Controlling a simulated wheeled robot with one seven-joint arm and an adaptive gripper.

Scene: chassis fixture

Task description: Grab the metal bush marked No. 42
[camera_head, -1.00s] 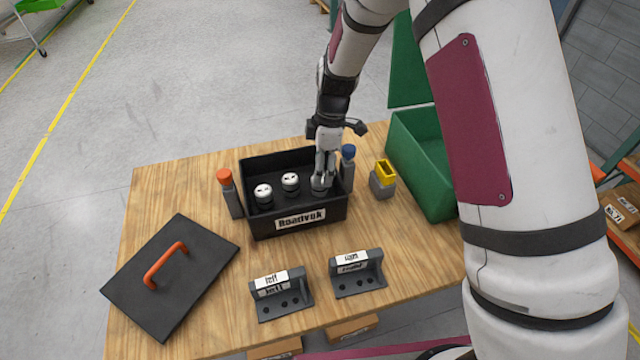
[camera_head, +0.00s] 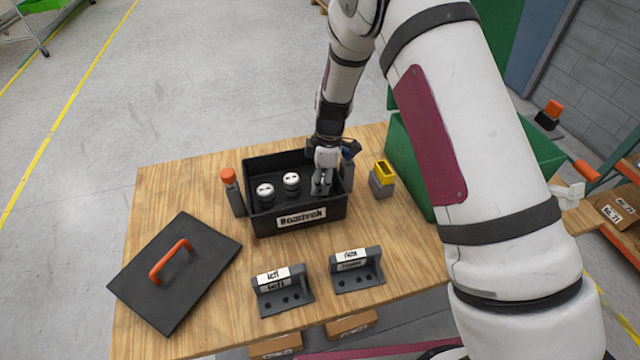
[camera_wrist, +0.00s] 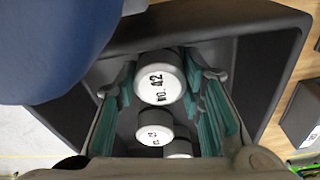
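The bush marked No. 42 (camera_wrist: 158,80) is white-topped and stands upright in a black box (camera_head: 258,222), at its right end. My gripper (camera_head: 322,186) reaches down into the box over it, hiding it in the head view. In the wrist view my gripper (camera_wrist: 162,92) has its teal-padded fingers open, one on each side of the bush, with little space between pads and bush. Whether either pad touches is hard to tell. Two similar bushes, one left (camera_head: 265,190) and one in the middle (camera_head: 291,181), stand in the same box; their marks are not readable.
An orange-topped post (camera_head: 230,190) stands left of the box, a blue-topped one (camera_head: 350,152) right. A yellow-topped block (camera_head: 383,178) and green bin (camera_head: 400,150) are further right. A black lid (camera_head: 200,260) and two labelled holders (camera_head: 282,295) (camera_head: 355,275) lie in front.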

